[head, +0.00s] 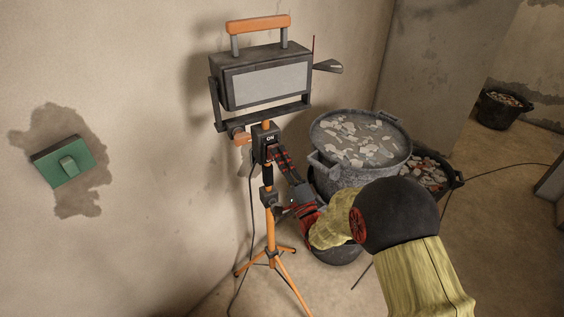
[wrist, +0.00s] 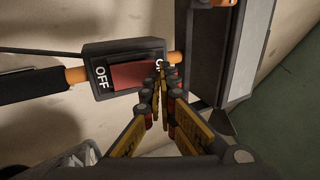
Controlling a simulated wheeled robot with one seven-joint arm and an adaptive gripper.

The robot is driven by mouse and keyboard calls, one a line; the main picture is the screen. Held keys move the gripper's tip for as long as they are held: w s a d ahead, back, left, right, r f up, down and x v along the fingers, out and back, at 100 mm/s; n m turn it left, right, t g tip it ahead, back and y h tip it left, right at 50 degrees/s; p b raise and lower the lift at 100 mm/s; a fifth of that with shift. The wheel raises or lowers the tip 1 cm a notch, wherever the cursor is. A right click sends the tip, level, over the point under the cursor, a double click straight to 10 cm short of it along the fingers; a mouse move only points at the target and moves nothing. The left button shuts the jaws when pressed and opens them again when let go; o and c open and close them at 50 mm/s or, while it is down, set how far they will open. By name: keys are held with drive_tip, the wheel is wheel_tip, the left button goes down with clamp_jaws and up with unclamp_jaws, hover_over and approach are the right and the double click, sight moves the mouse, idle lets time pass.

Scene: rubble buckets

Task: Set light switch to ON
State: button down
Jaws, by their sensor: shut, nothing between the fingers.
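The light switch is a dark box with a red rocker (wrist: 133,76) in the wrist view, marked OFF at its left end and ON at its right end. My gripper (wrist: 161,68) is shut and empty. Its fingertips lie over the ON end of the rocker and partly hide the ON mark. I cannot tell whether they touch it. In the head view my gripper (head: 274,152) hides the lower part of the switch.
A large grey bucket of rubble (head: 349,174) stands close to the right of the tripod, near my arm. Another rubble bucket (head: 504,107) stands far right. A green box (head: 62,161) is on the left wall. A cable (head: 250,220) hangs beside the tripod (head: 272,256).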

drive_tip(key=shift+r+p, duration=0.15)
drive_tip(key=shift+p, duration=0.3)
drive_tip(key=shift+r+g+p, duration=0.1)
drive_tip(key=shift+g+p, duration=0.2)
drive_tip(key=shift+p, duration=0.15)
drive_tip(key=shift+w+a+r+g+h+p, duration=0.15)
drive_tip(key=shift+r+g+h+p, duration=0.55)
drive_tip(key=shift+p, duration=1.4)
drive_tip(key=shift+w+g+p, duration=0.15)
drive_tip(key=shift+g+p, duration=0.35)
drive_tip(key=shift+p, duration=0.3)
drive_tip(key=shift+w+a+r+g+h+p, duration=0.15)
drive_tip(key=shift+g+h+p, duration=0.2)
drive_tip(key=shift+p, duration=0.25)
drive_tip(key=shift+w, duration=0.2)
